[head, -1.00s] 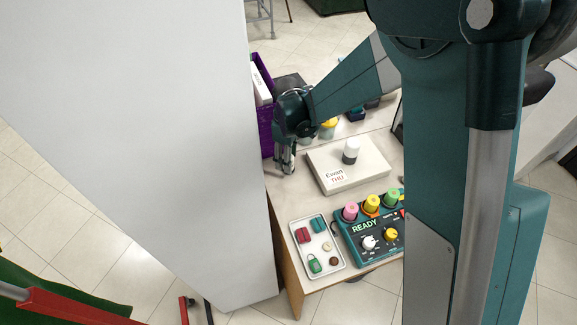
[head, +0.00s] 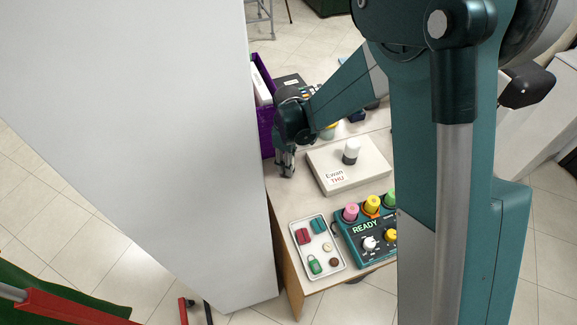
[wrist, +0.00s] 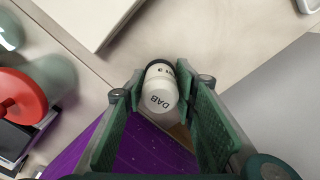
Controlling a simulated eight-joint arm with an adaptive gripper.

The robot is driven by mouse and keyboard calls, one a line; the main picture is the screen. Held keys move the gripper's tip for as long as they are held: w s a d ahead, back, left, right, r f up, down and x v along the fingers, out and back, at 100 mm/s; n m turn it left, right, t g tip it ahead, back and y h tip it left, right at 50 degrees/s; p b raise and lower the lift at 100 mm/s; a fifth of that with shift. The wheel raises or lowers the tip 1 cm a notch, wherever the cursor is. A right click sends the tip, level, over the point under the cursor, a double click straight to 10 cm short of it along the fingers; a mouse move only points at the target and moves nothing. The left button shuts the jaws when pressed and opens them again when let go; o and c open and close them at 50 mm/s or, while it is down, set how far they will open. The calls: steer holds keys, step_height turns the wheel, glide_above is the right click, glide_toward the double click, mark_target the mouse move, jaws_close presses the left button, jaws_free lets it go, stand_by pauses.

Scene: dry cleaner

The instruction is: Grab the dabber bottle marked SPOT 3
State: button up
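The dabber bottle (wrist: 160,98) is pale, with a cap marked DAB. The end of its label shows, reading "T 3"; the rest of the label is turned away. My gripper (wrist: 160,80) has one green finger on each side of the bottle, and the fingertips are closed in against its body. A narrow gap shows between the cap and the right finger. In the head view my gripper (head: 285,168) points down at the left edge of the table, and the bottle there is hidden by the fingers.
A purple bin (head: 266,132) stands just behind my gripper. A pale box (head: 346,176) labelled Ewan THU, with a white-capped bottle (head: 351,151) on it, is to the right. A tray of small items (head: 323,270) and a READY panel (head: 367,245) lie nearer. A large grey panel (head: 170,150) borders the left.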

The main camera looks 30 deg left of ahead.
steer(key=c, duration=0.5)
steer(key=shift+o, duration=0.2)
steer(key=shift+r, duration=0.15)
steer(key=shift+r+p, duration=0.7)
steer(key=shift+r, duration=4.2)
